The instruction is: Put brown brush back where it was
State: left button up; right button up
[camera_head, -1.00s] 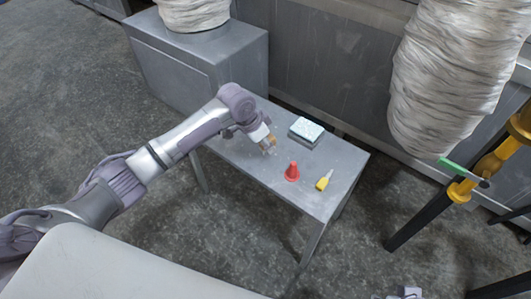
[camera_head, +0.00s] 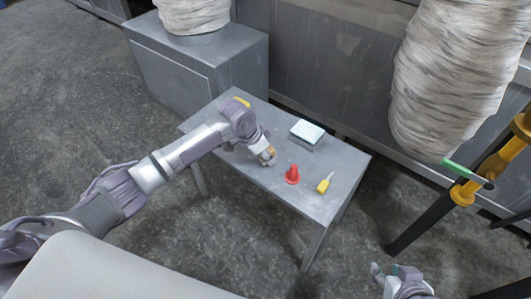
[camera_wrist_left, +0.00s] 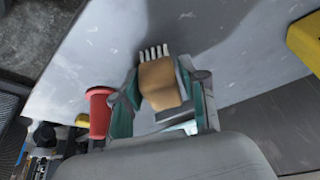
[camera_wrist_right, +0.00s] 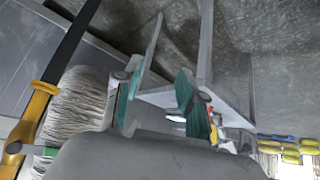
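The brown brush (camera_wrist_left: 160,85) is between the fingers of my left gripper (camera_wrist_left: 164,92), which is shut on it. Its pale bristles point away from the gripper, toward the grey table (camera_head: 305,202). My right gripper (camera_head: 388,270) is low at the bottom right of the head view, off the table. In the right wrist view my right gripper (camera_wrist_right: 157,92) is open and empty.
A yellow-handled tool (camera_head: 324,184) lies right of the cone. A pale blue-topped block (camera_head: 307,131) sits at the table's back. A yellow object (camera_head: 242,102) shows behind my left arm. A grey cabinet (camera_head: 200,75) and wrapped columns (camera_head: 450,75) stand behind.

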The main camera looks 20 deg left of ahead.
pick_arm(q)
jog(key=shift+o, duration=0.7)
jog(key=shift+r, duration=0.15)
jog(key=p+v, duration=0.2)
jog(key=v, duration=0.4)
jog(key=shift+a+r, duration=0.1)
jog(key=shift+r, duration=0.15)
jog(key=p+v, duration=0.2)
jog(key=v, duration=0.2)
jog(key=s+d+f+n, duration=0.1)
jog(key=s+d+f, duration=0.2)
jog(key=s, duration=0.3)
jog(key=s+d+f, duration=0.3)
jog(key=s, duration=0.4)
jog(key=s+a+n+y, duration=0.1)
jog(key=s+a+n, duration=0.1)
jog(key=s, duration=0.6)
jog(key=s+a+f+n+y, duration=0.1)
jog(key=s+a+n, duration=0.2)
jog(key=s, duration=0.5)
jog(key=shift+s+a+n+y, duration=0.15)
jog(key=shift+a+n+y, duration=0.15)
jog(key=shift+a, duration=0.5)
pick_arm(e)
jog(key=s+d+f+g+h, duration=0.1)
jog(key=s+d+g, duration=0.1)
jog(key=s+g, duration=0.2)
jog(key=shift+s, duration=1.05)
